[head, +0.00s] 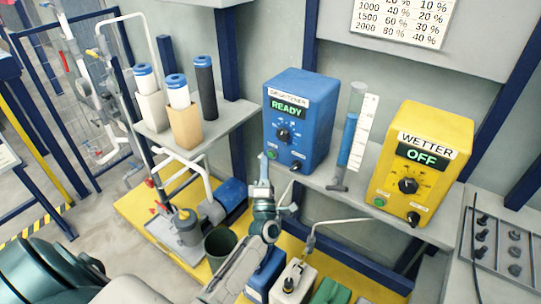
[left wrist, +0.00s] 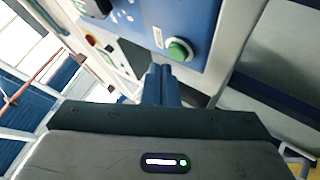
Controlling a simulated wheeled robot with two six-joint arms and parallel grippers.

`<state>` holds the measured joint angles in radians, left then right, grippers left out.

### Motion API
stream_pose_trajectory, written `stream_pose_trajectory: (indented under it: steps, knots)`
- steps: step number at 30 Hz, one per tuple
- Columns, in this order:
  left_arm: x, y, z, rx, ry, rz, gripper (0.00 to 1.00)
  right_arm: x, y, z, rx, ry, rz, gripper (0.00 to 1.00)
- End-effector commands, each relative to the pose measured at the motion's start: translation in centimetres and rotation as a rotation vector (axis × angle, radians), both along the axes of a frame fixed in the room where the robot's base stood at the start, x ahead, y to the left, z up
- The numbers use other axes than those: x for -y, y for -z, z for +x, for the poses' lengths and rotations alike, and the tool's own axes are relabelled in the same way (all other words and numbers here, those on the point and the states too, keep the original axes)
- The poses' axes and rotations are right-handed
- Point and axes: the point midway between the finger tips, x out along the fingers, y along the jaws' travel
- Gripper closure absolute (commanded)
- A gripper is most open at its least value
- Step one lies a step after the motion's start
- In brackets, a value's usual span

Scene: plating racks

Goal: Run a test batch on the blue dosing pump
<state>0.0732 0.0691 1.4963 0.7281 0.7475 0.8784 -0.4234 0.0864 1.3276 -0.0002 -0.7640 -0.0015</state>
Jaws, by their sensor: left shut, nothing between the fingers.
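The blue dosing pump (head: 313,117) stands on the grey shelf, its display (head: 288,108) reading READY. Below the display are a black dial (head: 283,134), a green button (head: 272,155) at lower left and a black knob (head: 296,166) at lower right. My left gripper (head: 264,160) is shut and empty, its tips close to the green button. In the left wrist view the gripper's tips (left wrist: 160,74) are just below the green button (left wrist: 178,50); whether they touch it I cannot tell. A clear measuring cylinder (head: 348,140) with blue liquid stands right of the pump. My right gripper is out of view.
A yellow pump (head: 435,160) marked WETTER, reading OFF, stands further right on the shelf. Filter cartridges (head: 205,88) stand at left. Below are a dark bucket (head: 220,246) and several canisters (head: 293,281). A panel of switches (head: 510,240) is at far right.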

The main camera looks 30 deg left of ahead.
Motion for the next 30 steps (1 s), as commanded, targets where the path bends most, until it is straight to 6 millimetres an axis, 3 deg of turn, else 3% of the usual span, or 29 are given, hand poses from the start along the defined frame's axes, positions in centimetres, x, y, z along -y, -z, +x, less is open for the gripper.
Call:
stream_pose_trajectory:
  steps: [30]
  knots:
    - [0.1,0.0,1.2,0.0,0.001,-0.001,1.0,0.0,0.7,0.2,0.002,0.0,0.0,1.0]
